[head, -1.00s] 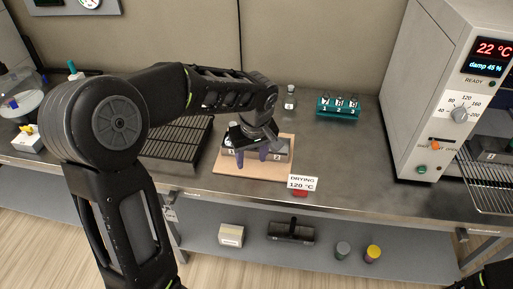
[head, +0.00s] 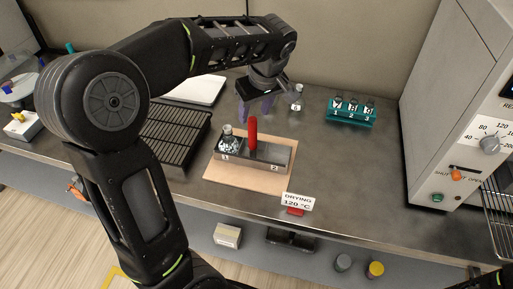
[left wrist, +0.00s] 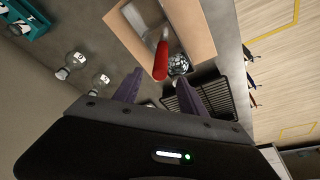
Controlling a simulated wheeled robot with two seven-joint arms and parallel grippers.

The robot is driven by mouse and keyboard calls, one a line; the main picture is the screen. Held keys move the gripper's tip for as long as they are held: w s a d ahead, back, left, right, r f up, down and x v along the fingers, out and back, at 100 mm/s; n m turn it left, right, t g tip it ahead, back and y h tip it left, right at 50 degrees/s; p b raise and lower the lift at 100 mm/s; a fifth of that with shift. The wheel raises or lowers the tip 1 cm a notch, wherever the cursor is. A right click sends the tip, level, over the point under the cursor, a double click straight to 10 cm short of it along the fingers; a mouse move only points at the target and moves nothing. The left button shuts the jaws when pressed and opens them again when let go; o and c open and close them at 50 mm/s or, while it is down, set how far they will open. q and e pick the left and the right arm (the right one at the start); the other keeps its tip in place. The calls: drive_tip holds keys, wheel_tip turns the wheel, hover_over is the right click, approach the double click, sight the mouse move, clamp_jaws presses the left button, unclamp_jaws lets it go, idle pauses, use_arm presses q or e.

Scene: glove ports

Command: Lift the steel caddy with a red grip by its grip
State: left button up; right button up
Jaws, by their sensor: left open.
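The steel caddy (head: 262,166) sits on a tan board on the bench. Its red grip (head: 253,133) stands upright at its middle. A flask (head: 228,141) stands in compartment 1; compartment 2 looks empty. My left gripper (head: 256,114) is open and empty, behind and above the caddy, apart from the grip. In the left wrist view the red grip (left wrist: 161,60) shows beyond the open purple fingers (left wrist: 159,84), between their directions, with the caddy's flask (left wrist: 179,64) beside it. My right gripper does not show.
A black rack (head: 172,140) lies left of the board (head: 222,182). A flask (head: 297,98) stands behind right, near a teal holder (head: 350,112) with several small flasks. A drying sign (head: 297,201) stands in front. The oven (head: 450,120) is at right.

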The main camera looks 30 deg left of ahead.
sight(251, 126)
use_arm(q)
drive_tip(key=shift+s, duration=0.1)
drive_tip(key=shift+x, duration=1.3)
drive_tip(key=shift+p+x, duration=0.9)
drive_tip(key=shift+x, duration=1.7)
clamp_jaws()
